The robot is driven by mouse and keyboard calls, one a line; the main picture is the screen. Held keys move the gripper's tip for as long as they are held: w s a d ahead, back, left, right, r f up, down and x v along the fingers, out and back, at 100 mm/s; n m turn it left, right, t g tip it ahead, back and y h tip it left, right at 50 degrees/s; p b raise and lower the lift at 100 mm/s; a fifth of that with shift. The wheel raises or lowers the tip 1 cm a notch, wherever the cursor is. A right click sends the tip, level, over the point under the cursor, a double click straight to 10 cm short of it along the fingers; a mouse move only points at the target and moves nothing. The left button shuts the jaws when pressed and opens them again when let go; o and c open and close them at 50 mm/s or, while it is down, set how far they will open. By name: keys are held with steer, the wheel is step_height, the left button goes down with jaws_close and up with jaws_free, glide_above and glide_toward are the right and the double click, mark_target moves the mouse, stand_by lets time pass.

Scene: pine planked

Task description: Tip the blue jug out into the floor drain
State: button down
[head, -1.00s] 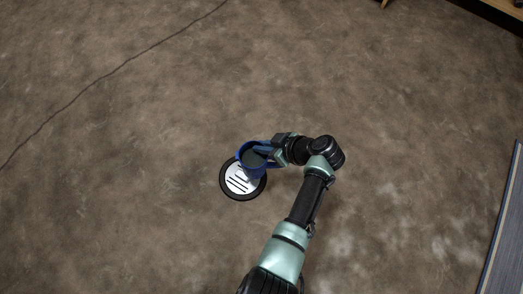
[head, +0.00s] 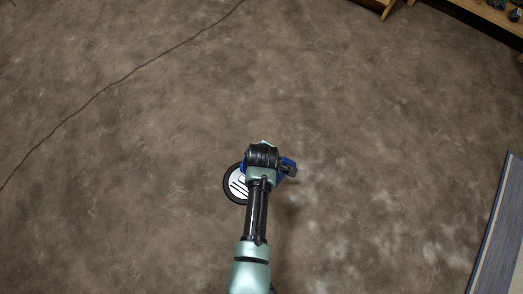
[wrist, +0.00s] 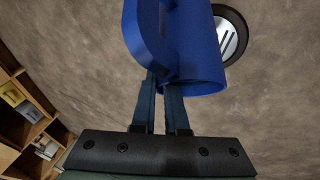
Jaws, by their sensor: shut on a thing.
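The blue jug (wrist: 205,45) is large in the wrist view, with its handle towards me. My gripper (wrist: 164,80) is shut on the handle. The floor drain (head: 236,186), a pale slotted disc with a black rim, lies just left of my wrist, partly covered by my arm. It also shows behind the jug in the wrist view (wrist: 229,40).
The brown floor around the drain is clear. A thin dark crack or cord (head: 105,90) crosses the floor at the left. A grey-blue mat or panel (head: 498,230) lies at the right edge. Wooden shelves (head: 490,14) with small items stand at the top right.

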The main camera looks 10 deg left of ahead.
steer(key=shift+a+r+h, duration=0.25)
steer(key=shift+a+h, duration=0.05)
steer(key=shift+a, duration=0.05)
steer(key=shift+s+a+r+n+t+h+b, duration=0.15)
steer(key=shift+a+t+h+b, duration=0.1)
steer(key=shift+h+b, duration=0.25)
steer(key=shift+s+a+r+n+t+h+b, duration=0.15)
steer(key=shift+a+t+h+b, duration=0.15)
steer(key=shift+h, duration=0.3)
steer(key=h+b, duration=0.1)
steer(key=b, duration=0.1)
steer(key=a+t+h+b, duration=0.1)
steer(key=b, duration=0.1)
steer(key=shift+s+r+n+h, duration=0.1)
steer(key=shift+r+n+h, duration=0.2)
steer(key=shift+r+h, duration=0.1)
steer(key=shift+s+a+r+h+b, duration=0.1)
steer(key=shift+a+r+h+b, duration=0.1)
steer(key=shift+a+h+b, duration=0.15)
steer(key=shift+s+a+r+n+t+h+b, duration=0.2)
steer(key=shift+a+t+h+b, duration=0.25)
steer(key=shift+h+b, duration=0.3)
steer(key=shift+s+a+r+n+t+h+b, duration=0.1)
steer(key=shift+a+n+t+h+b, duration=0.25)
steer(key=shift+h+b, duration=0.35)
steer(key=shift+s+a+r+n+t+h+b, duration=0.15)
steer(key=shift+a+n+t+h+b, duration=0.15)
steer(key=shift+a+h+b, duration=0.45)
steer(key=shift+d, duration=0.25)
steer(key=shift+p, duration=0.45)
